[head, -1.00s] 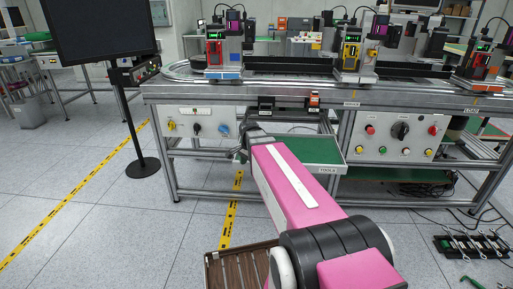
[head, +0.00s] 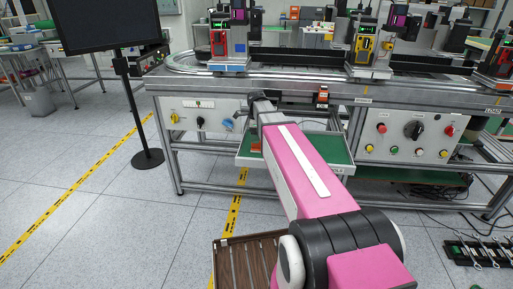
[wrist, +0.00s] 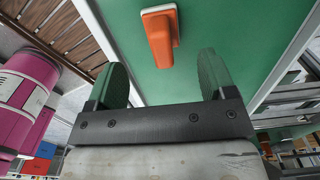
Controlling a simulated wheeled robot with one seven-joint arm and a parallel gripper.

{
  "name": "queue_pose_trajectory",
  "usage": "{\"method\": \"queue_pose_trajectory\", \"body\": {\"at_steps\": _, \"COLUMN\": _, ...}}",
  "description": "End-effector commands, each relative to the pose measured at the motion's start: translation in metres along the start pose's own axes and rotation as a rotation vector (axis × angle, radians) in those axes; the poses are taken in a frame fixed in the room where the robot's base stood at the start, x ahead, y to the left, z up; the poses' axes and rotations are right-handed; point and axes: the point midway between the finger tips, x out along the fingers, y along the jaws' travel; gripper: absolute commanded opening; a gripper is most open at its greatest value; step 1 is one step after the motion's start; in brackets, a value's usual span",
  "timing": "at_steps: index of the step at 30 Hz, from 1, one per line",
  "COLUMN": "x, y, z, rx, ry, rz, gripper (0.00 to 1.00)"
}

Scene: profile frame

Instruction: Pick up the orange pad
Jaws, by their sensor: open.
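The orange pad (wrist: 160,40) lies on the green surface of a tray (wrist: 240,30) in the wrist view. It has an orange, bar-like body and a pale rim at one end. My gripper (wrist: 163,75) is open, with its two green-faced fingers apart and nothing between them. The pad is just beyond the fingertips, roughly in line with the gap. In the head view a small orange thing, which looks like the pad (head: 256,147), shows on the tray (head: 338,148) left of my arm. My arm hides the middle of the tray.
The workbench (head: 330,88) with machines on top stands behind the tray. Another orange item (head: 322,95) sits on its front edge. A monitor stand (head: 148,158) is at left. A brown slatted box (head: 240,262) is on the floor, and a rack of wrenches (head: 480,252) at right.

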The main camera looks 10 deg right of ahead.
Motion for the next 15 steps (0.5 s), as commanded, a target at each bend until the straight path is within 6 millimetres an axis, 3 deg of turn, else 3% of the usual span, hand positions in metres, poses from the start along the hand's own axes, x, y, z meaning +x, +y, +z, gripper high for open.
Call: {"method": "queue_pose_trajectory", "body": {"at_steps": 15, "x": 0.048, "y": -0.004, "z": 0.002, "rx": -0.001, "ry": 0.001, "rz": 0.001, "gripper": 0.77}}
